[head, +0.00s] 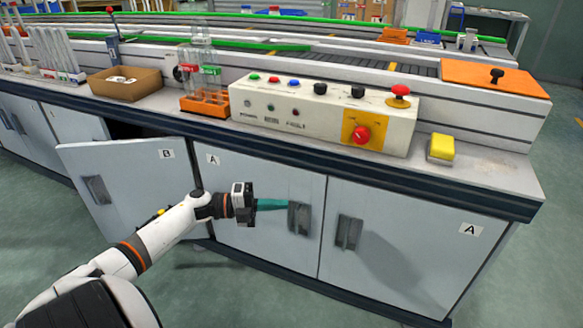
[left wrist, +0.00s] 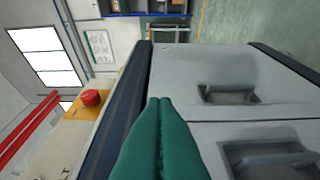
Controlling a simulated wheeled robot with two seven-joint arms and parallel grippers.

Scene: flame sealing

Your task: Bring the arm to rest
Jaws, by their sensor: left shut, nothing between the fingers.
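My left gripper (head: 287,205) reaches in from the left in front of the cabinet. Its green fingers are closed together with nothing between them, and their tips are close to the handle (head: 299,218) of a shut cabinet door marked A. I cannot tell whether they touch it. In the left wrist view the shut green fingers (left wrist: 160,102) point along the cabinet front, with door handles to their right. My right gripper is in neither view.
A door marked B (head: 128,185) stands open at the left, beside my arm. Above the doors, the worktop holds a control panel (head: 325,112), a yellow block (head: 441,147), an orange tube rack (head: 205,104) and a cardboard box (head: 125,84). The floor at the right is clear.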

